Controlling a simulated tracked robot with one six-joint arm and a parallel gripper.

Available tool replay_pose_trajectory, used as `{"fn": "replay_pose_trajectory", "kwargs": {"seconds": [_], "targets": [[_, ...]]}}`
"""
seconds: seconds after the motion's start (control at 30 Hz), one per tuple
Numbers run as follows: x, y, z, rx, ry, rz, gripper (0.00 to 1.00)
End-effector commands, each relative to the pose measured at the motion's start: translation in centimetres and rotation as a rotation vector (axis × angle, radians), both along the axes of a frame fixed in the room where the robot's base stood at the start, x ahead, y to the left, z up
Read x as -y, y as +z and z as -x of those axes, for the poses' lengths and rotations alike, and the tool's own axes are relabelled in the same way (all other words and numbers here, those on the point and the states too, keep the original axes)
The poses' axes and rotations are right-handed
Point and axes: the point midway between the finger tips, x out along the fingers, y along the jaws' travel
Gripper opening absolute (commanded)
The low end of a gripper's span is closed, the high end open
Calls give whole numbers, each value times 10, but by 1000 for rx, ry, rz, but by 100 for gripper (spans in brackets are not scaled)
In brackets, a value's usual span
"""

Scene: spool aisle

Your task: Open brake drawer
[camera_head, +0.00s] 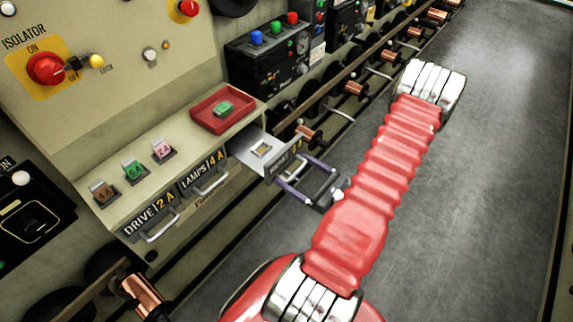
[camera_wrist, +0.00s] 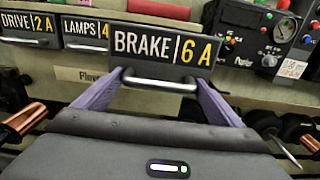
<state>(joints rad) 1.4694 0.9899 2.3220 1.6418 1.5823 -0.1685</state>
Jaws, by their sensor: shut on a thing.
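The brake drawer (camera_head: 249,148) stands pulled out of the bench front in the head view, its top open. A small pale square holder (camera_head: 262,149) shows inside it. Its dark front plate, lettered BRAKE 6 A (camera_wrist: 165,46), fills the upper middle of the wrist view. My gripper (camera_head: 291,170) is at this front, with its purple fingers at the two ends of the silver handle (camera_wrist: 160,83). It is shut on the handle. The inside of the drawer is hidden in the wrist view.
The drive drawer (camera_head: 150,214) and lamps drawer (camera_head: 203,176) are shut, to the left. Several coloured fuses, including a green one (camera_head: 132,168), stand on the bench top. A red tray (camera_head: 222,108) holds another green piece. The aisle floor (camera_head: 460,200) is clear at right.

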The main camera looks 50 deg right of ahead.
Motion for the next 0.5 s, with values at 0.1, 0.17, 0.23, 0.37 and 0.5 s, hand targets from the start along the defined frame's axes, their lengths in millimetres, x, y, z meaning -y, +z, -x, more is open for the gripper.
{"fn": "replay_pose_trajectory", "kwargs": {"seconds": [0.1,0.17,0.23,0.37,0.5], "targets": [[7,1,10,1,-16,9,50],[7,1,13,1,-14,10,50],[7,1,15,1,-13,10,50],[7,1,16,2,-12,10,50],[7,1,16,2,-12,10,50]]}}
